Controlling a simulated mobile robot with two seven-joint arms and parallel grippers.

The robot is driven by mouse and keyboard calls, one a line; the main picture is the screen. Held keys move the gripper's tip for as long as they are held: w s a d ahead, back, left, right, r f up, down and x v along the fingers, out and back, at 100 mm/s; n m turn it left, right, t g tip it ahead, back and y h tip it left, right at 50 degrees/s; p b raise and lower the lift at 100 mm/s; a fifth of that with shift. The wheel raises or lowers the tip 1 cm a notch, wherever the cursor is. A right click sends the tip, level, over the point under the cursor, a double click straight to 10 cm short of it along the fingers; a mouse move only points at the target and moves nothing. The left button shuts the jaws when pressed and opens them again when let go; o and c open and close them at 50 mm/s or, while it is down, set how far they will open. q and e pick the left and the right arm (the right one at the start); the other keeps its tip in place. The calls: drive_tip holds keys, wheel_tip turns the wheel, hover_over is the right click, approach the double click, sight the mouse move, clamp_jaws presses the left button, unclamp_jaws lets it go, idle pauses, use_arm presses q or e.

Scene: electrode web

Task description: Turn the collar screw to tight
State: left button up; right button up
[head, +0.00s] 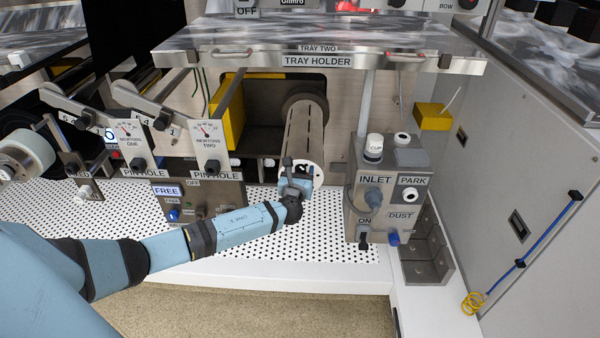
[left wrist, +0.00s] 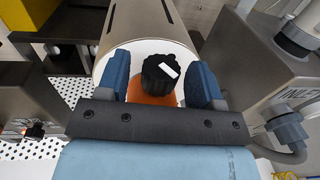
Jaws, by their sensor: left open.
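The collar screw is a black ribbed knob (left wrist: 158,80) with a white mark, at the near end of a grey slotted roller (left wrist: 150,25) in the left wrist view. An orange part (left wrist: 152,99) shows just below it. My left gripper (head: 296,181) is at that end. In the left wrist view its blue fingers (left wrist: 162,84) stand apart on either side of the knob, with visible gaps. My right gripper is not in view.
Right of the roller stands a grey box (head: 385,185) with an INLET and knobs. Left are two PINHOLE gauges (head: 207,135) and a panel with a FREE display (head: 167,191). The tray holder (head: 318,60) hangs above. The perforated bench (head: 250,245) is clear in front.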

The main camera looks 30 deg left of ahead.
use_arm(q)
drive_tip(key=c, duration=0.9)
